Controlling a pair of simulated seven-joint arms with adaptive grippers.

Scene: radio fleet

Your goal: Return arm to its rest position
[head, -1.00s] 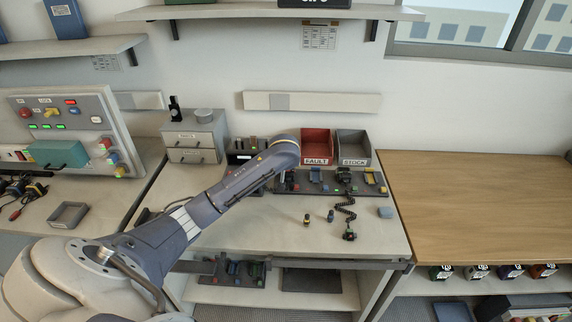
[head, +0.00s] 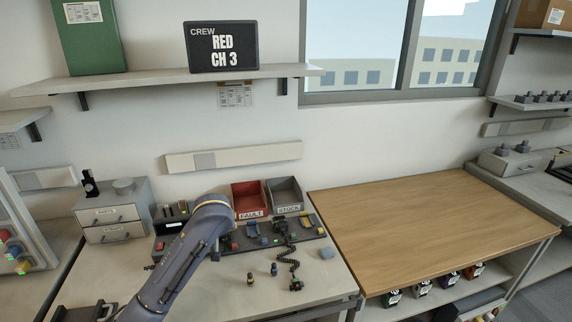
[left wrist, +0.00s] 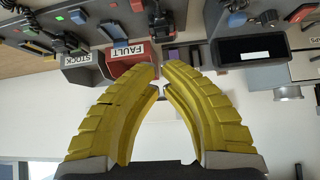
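My left arm (head: 178,258) reaches up from the bottom left over the workbench in the head view. Its wrist end is over the back of the bench, just left of the red FAULT bin (head: 248,196). My left gripper's fingers are hidden there behind the arm. In the left wrist view, the left gripper (left wrist: 161,78) shows two yellow curved fingers with their tips close together and nothing between them. Beyond the tips are the red FAULT bin (left wrist: 124,66) and the grey STOCK bin (left wrist: 80,72), seen upside down. My right gripper is not in view.
A rack of small devices (head: 262,238) lies in front of the bins, with a coiled cord (head: 288,262). A grey drawer unit (head: 113,213) stands to the left. The wooden table (head: 430,225) at right is bare. A shelf above holds a sign reading RED CH 3 (head: 222,47).

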